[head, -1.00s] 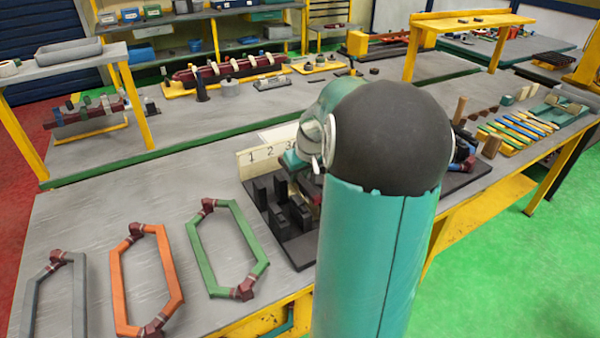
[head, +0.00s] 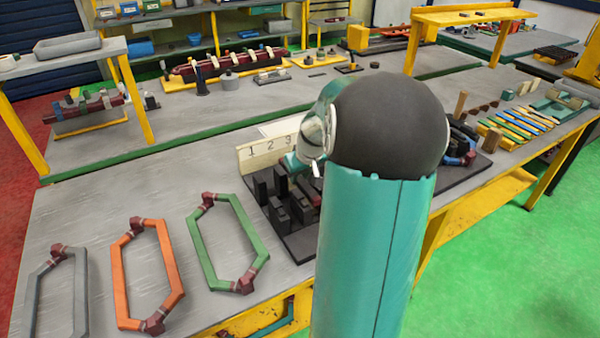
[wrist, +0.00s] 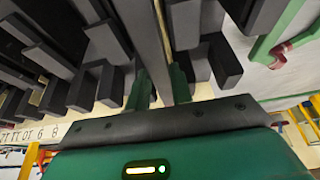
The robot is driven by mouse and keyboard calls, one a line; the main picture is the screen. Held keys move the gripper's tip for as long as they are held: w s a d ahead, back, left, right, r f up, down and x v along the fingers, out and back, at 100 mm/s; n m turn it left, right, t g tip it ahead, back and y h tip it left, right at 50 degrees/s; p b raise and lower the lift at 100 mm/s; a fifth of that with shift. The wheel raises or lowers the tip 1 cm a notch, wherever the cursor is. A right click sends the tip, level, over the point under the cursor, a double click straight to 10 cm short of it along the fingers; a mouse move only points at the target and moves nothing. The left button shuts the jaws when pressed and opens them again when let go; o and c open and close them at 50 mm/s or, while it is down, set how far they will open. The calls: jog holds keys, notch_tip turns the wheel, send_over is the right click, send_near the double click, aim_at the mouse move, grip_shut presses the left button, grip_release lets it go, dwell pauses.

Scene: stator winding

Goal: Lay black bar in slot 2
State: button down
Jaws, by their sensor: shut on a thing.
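In the wrist view my gripper (wrist: 161,78) has its two green fingers close on either side of a long dark bar (wrist: 149,45), the black bar. The bar runs away from the gripper between rows of black upright blocks (wrist: 100,88). I cannot tell how deep it sits. In the head view the black slotted fixture (head: 298,242) stands on the near bench, with a pale board (head: 262,153) numbered 1, 2, 3 behind it. My arm hides most of the fixture's right side, the bar and the fingertips there. Slot 2 is not clearly seen.
Grey (head: 35,300), orange (head: 117,285) and green (head: 205,250) hexagonal coils lie left of the fixture. A green coil (wrist: 285,35) also shows in the wrist view. Coloured strips (head: 515,128) lie at the right. The bench left of the board is clear.

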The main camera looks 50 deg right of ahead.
aim_at(302, 180)
jog(key=shift+f, duration=1.25)
jog(key=shift+f, duration=0.35)
jog(key=shift+f, duration=0.65)
jog(key=c, duration=1.2)
grip_release()
jog(key=shift+o, duration=0.2)
jog(key=shift+r, duration=0.15)
jog(key=shift+r, duration=0.35)
jog(key=shift+r, duration=0.3)
jog(key=shift+r, duration=3.75)
